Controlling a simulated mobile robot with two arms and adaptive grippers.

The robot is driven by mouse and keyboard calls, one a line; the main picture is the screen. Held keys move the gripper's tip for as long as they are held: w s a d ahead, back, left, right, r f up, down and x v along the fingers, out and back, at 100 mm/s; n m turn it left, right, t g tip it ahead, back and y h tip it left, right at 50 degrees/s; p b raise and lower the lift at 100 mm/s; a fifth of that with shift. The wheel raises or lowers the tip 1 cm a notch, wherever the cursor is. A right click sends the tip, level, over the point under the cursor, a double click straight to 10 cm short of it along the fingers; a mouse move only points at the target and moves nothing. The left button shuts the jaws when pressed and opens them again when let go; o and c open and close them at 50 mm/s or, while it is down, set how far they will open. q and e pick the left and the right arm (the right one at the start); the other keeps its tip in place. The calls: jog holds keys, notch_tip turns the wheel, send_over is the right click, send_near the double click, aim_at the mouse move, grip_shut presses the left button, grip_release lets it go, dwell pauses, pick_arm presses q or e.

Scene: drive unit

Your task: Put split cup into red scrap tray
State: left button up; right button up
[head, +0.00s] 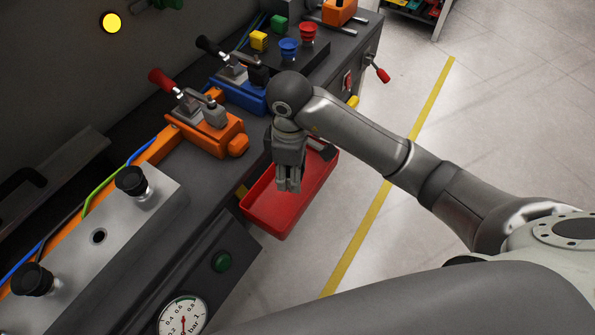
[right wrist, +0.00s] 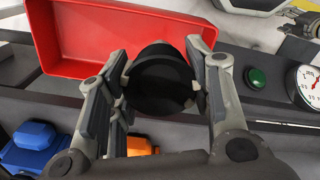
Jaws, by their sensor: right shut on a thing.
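My right gripper (head: 288,184) points down over the near side of the red scrap tray (head: 318,190) in the head view. In the right wrist view, my right gripper (right wrist: 162,86) is shut on a round black cup (right wrist: 160,90), the split cup, with a finger on each side of it. The split itself cannot be made out. The cup cannot be picked out in the head view. In the right wrist view the red scrap tray (right wrist: 90,38) lies behind the cup at the upper left, and its visible floor is bare. My left gripper is out of view.
An orange clamp (head: 215,135) and a blue clamp (head: 238,92) stand on the bench left of the tray. Two black cups on fittings (head: 131,181) (head: 33,279) sit on a metal block. A gauge (head: 183,318) and green button (head: 222,262) are on the bench front. Open floor lies right.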

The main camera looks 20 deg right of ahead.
jog(key=w+d+f, duration=0.1)
jog(key=w+f, duration=0.2)
jog(key=w+d+f+b, duration=0.1)
jog(key=w+d+f, duration=0.1)
jog(key=w+f, duration=0.1)
jog(key=w+d+f+b, duration=0.1)
jog(key=w+f, duration=0.1)
jog(key=f, duration=0.3)
jog(key=shift+w+d, duration=0.3)
jog(key=shift+w, duration=0.1)
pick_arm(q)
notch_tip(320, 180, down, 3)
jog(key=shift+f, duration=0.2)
pick_arm(e)
jog(key=shift+f+b, duration=0.2)
jog(key=shift+b, duration=0.1)
jog(key=o, duration=1)
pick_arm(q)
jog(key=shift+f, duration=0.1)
pick_arm(e)
jog(key=shift+o, duration=0.2)
